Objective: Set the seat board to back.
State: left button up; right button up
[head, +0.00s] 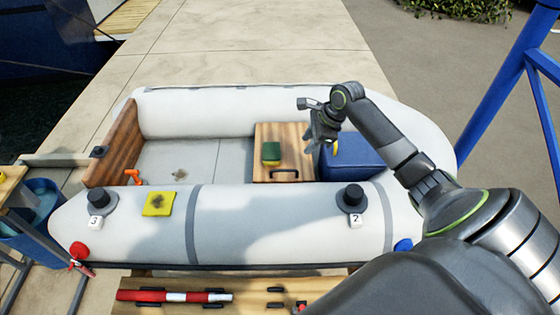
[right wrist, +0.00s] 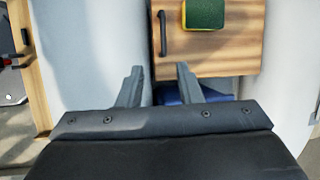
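The seat board (head: 265,139) is a light wooden panel with a dark handle (head: 284,173) along its near edge. It lies across the inside of the white inflatable boat, right of the middle. A green and yellow sponge (head: 271,153) sits on it. My right gripper (head: 322,138) is above the boat, just right of the board and apart from it. In the right wrist view its two fingers (right wrist: 160,82) are spread with nothing between them; the board (right wrist: 225,45), its handle (right wrist: 162,33) and the sponge (right wrist: 203,14) show beyond them. My left gripper is not in view.
A blue box (head: 350,158) stands in the boat right of the board, below my right gripper. The floor left of the board is mostly clear. A blue post (head: 500,85) stands at right.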

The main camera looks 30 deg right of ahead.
jog(key=b, duration=0.3)
send_near(282, 170)
jog(key=x, duration=0.7)
jog(key=shift+w+f, duration=0.1)
jog(key=shift+f, duration=0.2)
grip_shut()
